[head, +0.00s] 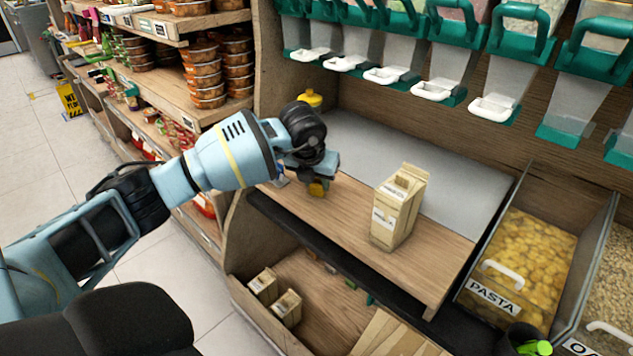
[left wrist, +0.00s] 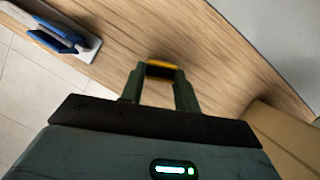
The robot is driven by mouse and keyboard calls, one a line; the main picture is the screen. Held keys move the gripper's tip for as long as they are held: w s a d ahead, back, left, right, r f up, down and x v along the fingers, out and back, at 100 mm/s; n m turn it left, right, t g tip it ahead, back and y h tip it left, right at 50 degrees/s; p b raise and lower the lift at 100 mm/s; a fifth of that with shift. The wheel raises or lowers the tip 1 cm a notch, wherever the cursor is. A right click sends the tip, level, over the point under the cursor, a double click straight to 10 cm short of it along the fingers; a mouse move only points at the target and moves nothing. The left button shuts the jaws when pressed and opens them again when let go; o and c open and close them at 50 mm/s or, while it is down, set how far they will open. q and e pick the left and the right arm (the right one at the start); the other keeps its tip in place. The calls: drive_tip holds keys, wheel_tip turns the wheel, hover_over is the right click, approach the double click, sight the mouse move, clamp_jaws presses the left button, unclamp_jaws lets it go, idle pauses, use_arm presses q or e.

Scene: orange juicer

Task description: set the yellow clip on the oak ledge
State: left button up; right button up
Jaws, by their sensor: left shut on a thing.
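The oak ledge (head: 345,225) is a light wooden shelf in the middle of the head view; its wood grain also fills much of the left wrist view (left wrist: 130,30). My left gripper (head: 318,180) is over the ledge's left part, pointing down. It is shut on the yellow clip (head: 318,190), which shows yellow with a dark middle between the two fingertips in the left wrist view (left wrist: 162,70). I cannot tell whether the clip touches the wood. My right gripper is not in view.
A beige carton (head: 398,208) stands on the ledge right of my gripper. Blue-handled items (left wrist: 55,38) lie on a pale holder near the ledge's left end. A yellow-topped object (head: 310,98) stands behind. A pasta bin (head: 520,255) is at right. Wood between gripper and carton is clear.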

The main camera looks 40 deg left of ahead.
use_arm(q)
drive_tip(key=shift+f, duration=0.25)
drive_tip(key=shift+f, duration=0.1)
drive_tip(key=o, duration=0.9)
drive_tip(key=shift+o, duration=0.2)
drive_tip(key=shift+r, duration=0.45)
drive_tip(key=p+v, duration=0.1)
drive_tip(key=v, duration=1)
drive_tip(key=shift+s+r+p, duration=0.2)
drive_tip(key=shift+p, duration=0.2)
drive_tip(key=shift+d, duration=0.1)
